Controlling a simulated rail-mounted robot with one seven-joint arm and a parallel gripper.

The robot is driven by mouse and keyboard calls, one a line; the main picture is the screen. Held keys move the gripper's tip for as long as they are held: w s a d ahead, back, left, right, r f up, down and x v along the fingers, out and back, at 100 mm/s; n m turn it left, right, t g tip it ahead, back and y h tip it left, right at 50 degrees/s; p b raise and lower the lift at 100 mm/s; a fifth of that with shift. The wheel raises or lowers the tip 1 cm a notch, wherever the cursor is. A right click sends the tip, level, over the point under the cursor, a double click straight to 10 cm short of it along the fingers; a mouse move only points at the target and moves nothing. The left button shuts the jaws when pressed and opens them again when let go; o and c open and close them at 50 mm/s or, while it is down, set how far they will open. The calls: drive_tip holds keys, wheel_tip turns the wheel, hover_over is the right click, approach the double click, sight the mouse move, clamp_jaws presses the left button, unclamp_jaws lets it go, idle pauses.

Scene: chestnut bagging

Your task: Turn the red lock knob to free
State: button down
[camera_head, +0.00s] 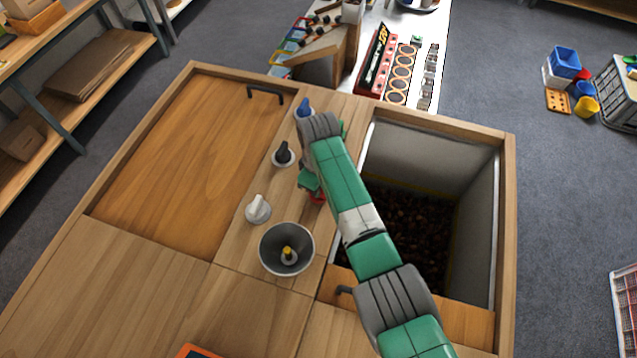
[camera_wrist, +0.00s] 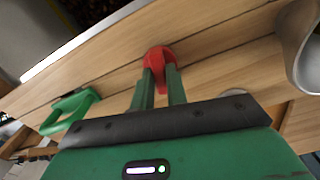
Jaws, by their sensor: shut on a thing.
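The red lock knob (camera_head: 318,199) is on the wooden strip between the closed lid and the open bin, mostly hidden by my arm in the head view. In the wrist view the red knob (camera_wrist: 159,56) shows clearly, with its grip part between my fingertips. My gripper (camera_wrist: 160,82) is shut on the knob, one green finger on each side. In the head view my gripper (camera_head: 312,187) is partly covered by my arm. I cannot tell which marking the knob points to.
Blue (camera_head: 304,109), black (camera_head: 283,153) and white (camera_head: 258,209) knobs stand along the strip. A metal funnel (camera_head: 268,249) is near the red knob. A green handle (camera_wrist: 76,106) is at left in the wrist view. The open bin (camera_head: 482,205) holds chestnuts.

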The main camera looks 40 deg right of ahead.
drive_tip(key=shift+r+n, duration=0.1)
drive_tip(key=shift+n, duration=1)
drive_tip(key=c, duration=1.4)
unclamp_jaws()
wheel_tip(320, 180, up, 8)
drive_tip(key=shift+f, duration=0.15)
